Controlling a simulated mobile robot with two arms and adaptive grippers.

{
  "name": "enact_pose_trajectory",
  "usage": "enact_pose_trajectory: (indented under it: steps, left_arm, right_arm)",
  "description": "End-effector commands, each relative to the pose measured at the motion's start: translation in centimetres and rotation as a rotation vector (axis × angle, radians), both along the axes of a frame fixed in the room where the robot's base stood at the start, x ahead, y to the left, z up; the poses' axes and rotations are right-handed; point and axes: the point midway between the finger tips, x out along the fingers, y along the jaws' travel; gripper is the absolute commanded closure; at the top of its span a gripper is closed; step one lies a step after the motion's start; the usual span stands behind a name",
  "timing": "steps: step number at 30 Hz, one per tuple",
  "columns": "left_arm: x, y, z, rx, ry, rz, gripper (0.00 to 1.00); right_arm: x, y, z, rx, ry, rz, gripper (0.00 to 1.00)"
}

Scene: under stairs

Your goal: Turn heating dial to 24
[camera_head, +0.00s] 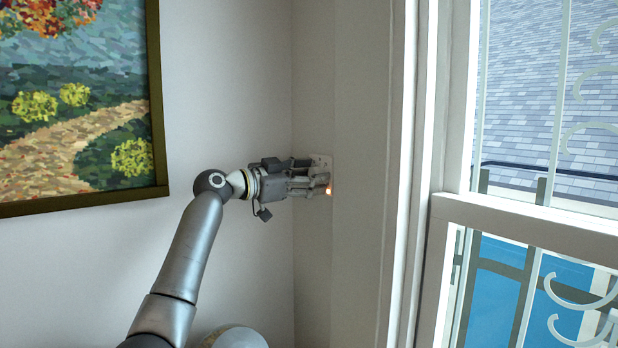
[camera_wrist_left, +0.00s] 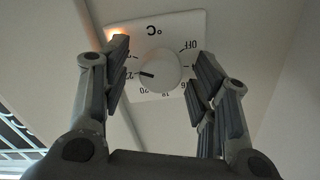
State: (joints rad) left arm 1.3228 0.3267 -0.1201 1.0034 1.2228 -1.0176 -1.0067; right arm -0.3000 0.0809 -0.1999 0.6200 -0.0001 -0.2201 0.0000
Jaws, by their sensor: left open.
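The heating dial (camera_wrist_left: 160,72) is a round white knob on a white square plate (camera_wrist_left: 172,24) marked with °C, Off and numbers. The plate looks upside down in the left wrist view. The knob's dark mark points left, near a label that looks like 22. The 24 is not readable; a finger covers part of that side. My left gripper (camera_wrist_left: 158,75) is open, its fingers on either side of the knob with visible gaps. In the head view my left gripper (camera_head: 322,185) reaches the wall plate (camera_head: 322,160) and hides the knob.
An orange glow (camera_wrist_left: 118,34) shows at the plate's corner. The plate sits on a narrow wall face beside a window frame (camera_head: 425,150). A framed painting (camera_head: 80,100) hangs on the left wall. The wall around the plate is bare.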

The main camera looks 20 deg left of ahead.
Motion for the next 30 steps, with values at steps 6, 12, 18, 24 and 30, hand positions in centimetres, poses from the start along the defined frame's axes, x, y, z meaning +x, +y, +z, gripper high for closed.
enact_pose_trajectory:
  steps: [6,12,18,24,30]
  left_arm:
    - [-0.2,0.2,0.1,-0.002,-0.003,0.001,0.45]
    - [-1.7,1.5,0.1,-0.001,-0.003,0.003,0.45]
    - [-4.5,3.7,0.1,0.001,-0.004,0.003,0.45]
    - [-7.5,5.9,0.0,0.001,-0.002,0.003,0.45]
    - [-9.2,7.2,0.0,0.000,0.000,0.001,0.45]
  right_arm:
    - [0.1,0.1,0.0,0.001,-0.001,0.000,1.00]
    - [0.0,0.1,0.0,0.001,-0.001,0.000,1.00]
    - [0.0,0.1,0.0,0.001,0.000,0.000,1.00]
    - [0.0,0.1,0.0,0.001,0.000,0.000,1.00]
    - [0.0,0.1,0.0,0.001,0.000,0.000,1.00]
